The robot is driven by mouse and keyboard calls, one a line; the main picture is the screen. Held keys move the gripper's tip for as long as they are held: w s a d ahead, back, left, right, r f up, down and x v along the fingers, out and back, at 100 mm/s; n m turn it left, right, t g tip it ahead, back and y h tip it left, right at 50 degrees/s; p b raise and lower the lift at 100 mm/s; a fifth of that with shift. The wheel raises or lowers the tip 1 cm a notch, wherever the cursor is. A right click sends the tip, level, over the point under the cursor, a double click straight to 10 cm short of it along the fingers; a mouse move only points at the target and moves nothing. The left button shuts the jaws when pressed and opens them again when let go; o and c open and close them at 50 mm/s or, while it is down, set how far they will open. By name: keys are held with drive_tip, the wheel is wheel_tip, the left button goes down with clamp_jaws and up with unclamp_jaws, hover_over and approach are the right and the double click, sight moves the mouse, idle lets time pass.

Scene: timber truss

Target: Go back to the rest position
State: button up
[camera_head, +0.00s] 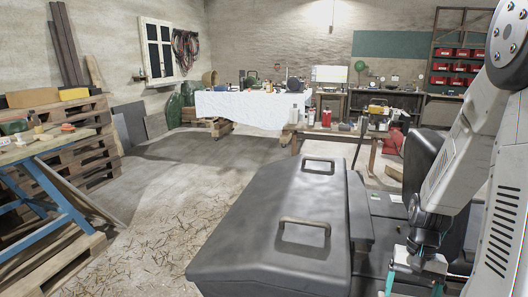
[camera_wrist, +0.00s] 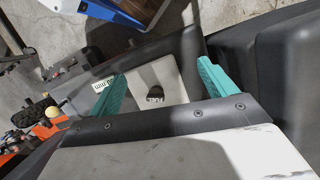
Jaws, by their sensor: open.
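My gripper (camera_head: 414,286) is at the lower right of the head view, low beside the dark body with two handles, which appears to be my own base. Its two teal fingers are spread apart with nothing between them. I cannot tell the exact gap between the fingertips and that panel. My arm comes down from the upper right of the head view.
A blue-legged workbench (camera_head: 70,207) and stacked pallets (camera_head: 85,160) stand at the left. A wooden table (camera_head: 340,134) with bottles and tools is ahead. A white-covered table (camera_head: 240,109) is further back. Open concrete floor (camera_head: 200,180) with wood shavings lies between.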

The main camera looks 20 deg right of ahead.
drive_tip(key=s+a+r+n+t+h, duration=0.1)
drive_tip(key=s+a+r+n, duration=0.3)
drive_tip(key=a+r, duration=0.6)
drive_tip(key=s+a+r+n+t, duration=0.2)
drive_tip(key=s+a+r+n, duration=0.2)
drive_tip(key=a+r, duration=0.6)
wheel_tip(320, 180, up, 2)
drive_tip(key=shift+s+a+r+t+h, duration=0.15)
drive_tip(key=shift+s+a+t+h, duration=0.05)
drive_tip(key=shift+a+t+h, duration=0.2)
